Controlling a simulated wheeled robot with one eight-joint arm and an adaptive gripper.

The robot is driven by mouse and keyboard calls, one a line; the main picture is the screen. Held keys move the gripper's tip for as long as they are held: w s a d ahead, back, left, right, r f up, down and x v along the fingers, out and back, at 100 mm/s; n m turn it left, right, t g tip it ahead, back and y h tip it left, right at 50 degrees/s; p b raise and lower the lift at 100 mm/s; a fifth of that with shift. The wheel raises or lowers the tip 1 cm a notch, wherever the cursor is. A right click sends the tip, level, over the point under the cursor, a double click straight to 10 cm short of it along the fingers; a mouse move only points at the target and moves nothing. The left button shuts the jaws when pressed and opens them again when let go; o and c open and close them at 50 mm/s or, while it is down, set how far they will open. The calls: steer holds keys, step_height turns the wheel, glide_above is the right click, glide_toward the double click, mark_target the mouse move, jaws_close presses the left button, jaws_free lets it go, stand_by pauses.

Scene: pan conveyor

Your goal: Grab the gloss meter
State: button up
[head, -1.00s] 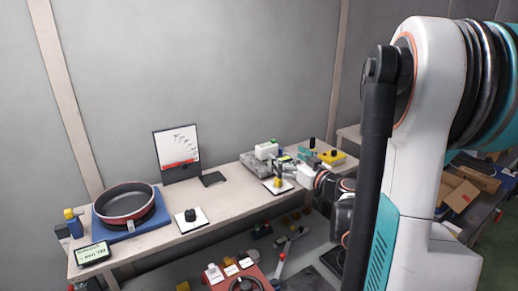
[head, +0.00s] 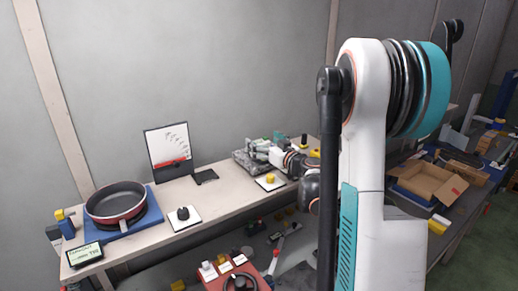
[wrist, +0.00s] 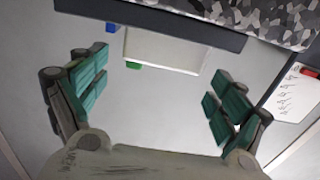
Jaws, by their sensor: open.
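The gloss meter appears to be the pale white box (wrist: 165,50) in the upper middle of the wrist view, with small blue and green bits at its edges. It is by a speckled grey block (wrist: 265,12). In the head view this block (head: 241,160) stands on the bench at the back right, and the box there is mostly hidden by my gripper (head: 266,144). My gripper also shows in the wrist view (wrist: 160,66), its two green-padded fingers spread wide. The box lies in the gap between them, apart from both. I cannot tell how deep it sits.
On the bench (head: 222,205) are a pan (head: 115,203) on a blue base, a white board (head: 168,148), a dark flat pad (head: 204,176), a black knob (head: 183,213) and a yellow knob (head: 270,178). A red box (head: 235,272) is below. The bench middle is fairly clear.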

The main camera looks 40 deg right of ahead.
mark_target(259, 142)
steer(key=w, duration=0.3)
steer(key=shift+d, duration=0.15)
steer(key=c, duration=1.4)
steer(key=shift+o, duration=0.2)
